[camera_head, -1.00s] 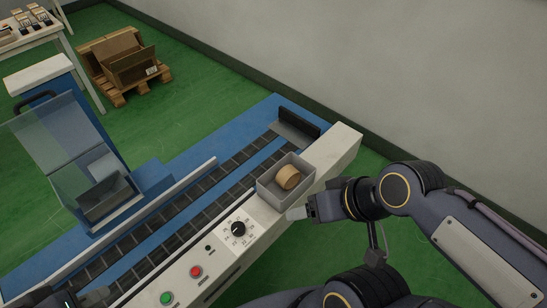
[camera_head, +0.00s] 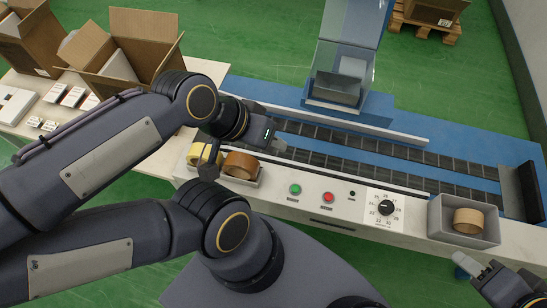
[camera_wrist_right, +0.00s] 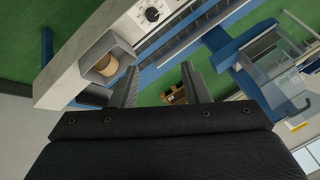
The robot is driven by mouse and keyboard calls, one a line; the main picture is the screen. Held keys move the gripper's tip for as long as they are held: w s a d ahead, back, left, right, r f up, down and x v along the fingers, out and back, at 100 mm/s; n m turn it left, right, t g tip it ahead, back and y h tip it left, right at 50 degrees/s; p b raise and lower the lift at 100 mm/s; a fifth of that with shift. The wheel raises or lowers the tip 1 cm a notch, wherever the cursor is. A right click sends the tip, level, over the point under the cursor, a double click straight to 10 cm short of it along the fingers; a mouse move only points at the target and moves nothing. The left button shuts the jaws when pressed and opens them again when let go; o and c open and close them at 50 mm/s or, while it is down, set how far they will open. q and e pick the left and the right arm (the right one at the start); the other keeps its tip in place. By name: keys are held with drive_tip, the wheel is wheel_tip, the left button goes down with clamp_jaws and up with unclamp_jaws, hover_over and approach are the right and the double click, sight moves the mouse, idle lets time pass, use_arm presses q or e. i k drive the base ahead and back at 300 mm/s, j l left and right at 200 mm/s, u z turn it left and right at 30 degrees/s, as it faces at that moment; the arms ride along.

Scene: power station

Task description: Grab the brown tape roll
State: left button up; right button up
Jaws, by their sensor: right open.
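A brown tape roll (camera_head: 240,164) sits in a tray at the left part of the machine's front ledge, beside a yellow tape roll (camera_head: 203,155). A tan tape roll (camera_head: 468,221) lies in a grey bin (camera_head: 436,224) at the right end; it also shows in the right wrist view (camera_wrist_right: 106,66). My left gripper (camera_head: 272,140) is just above and right of the brown roll; its fingers are too unclear to judge. My right gripper (camera_head: 466,264) is in front of the grey bin, near the ledge edge. Its fingers stand apart and empty in the right wrist view (camera_wrist_right: 160,78).
A conveyor (camera_head: 385,155) runs behind the ledge, with a clear-guarded machine (camera_head: 340,85) beyond. Buttons and a dial (camera_head: 385,208) sit between tray and bin. Open cardboard boxes (camera_head: 125,65) and small white boxes (camera_head: 72,97) are on the table at left.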

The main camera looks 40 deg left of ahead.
sight(238, 164)
drive_tip(key=i+j+u, duration=0.1)
drive_tip(key=u, duration=3.05)
drive_tip(key=k+l+u, duration=0.45)
drive_tip(key=k, duration=0.05)
